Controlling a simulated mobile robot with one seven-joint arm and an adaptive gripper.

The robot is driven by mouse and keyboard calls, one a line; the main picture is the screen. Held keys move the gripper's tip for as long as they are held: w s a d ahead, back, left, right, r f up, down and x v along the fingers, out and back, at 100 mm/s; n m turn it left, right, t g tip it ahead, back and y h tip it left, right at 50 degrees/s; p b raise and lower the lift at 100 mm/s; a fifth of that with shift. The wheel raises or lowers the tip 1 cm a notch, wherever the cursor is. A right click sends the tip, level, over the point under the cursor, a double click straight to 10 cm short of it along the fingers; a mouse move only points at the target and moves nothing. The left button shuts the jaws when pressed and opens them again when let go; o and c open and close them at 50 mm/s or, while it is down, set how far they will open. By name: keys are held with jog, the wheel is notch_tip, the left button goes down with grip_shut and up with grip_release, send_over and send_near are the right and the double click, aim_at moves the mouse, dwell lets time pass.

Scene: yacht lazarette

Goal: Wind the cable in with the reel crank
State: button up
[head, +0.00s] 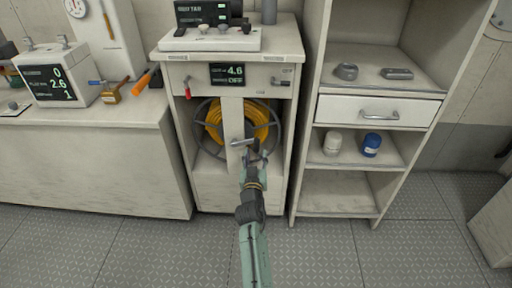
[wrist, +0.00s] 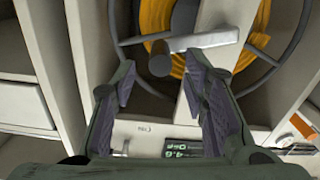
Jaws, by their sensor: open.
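The cable reel (head: 272,128) sits in an open cabinet bay with yellow cable (head: 213,118) wound on it. A pale upright post stands in front of it. The grey reel crank (head: 239,142) lies across the post; in the wrist view its arm (wrist: 212,39) runs sideways to a dark round handle (wrist: 160,61). My gripper (head: 256,157) is open in front of the crank. In the wrist view its fingers (wrist: 160,84) stand either side of the handle's line, with the handle near the fingertips. I cannot tell whether either finger touches it.
A display (head: 227,73) above the bay reads 4.6. A red-handled lever (head: 187,88) is at its left and a grey lever (head: 281,82) at its right. A shelf unit with a drawer (head: 378,111) stands close on the right. The floor in front is clear.

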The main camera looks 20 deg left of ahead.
jog(key=shift+x, duration=2.3)
grip_shut()
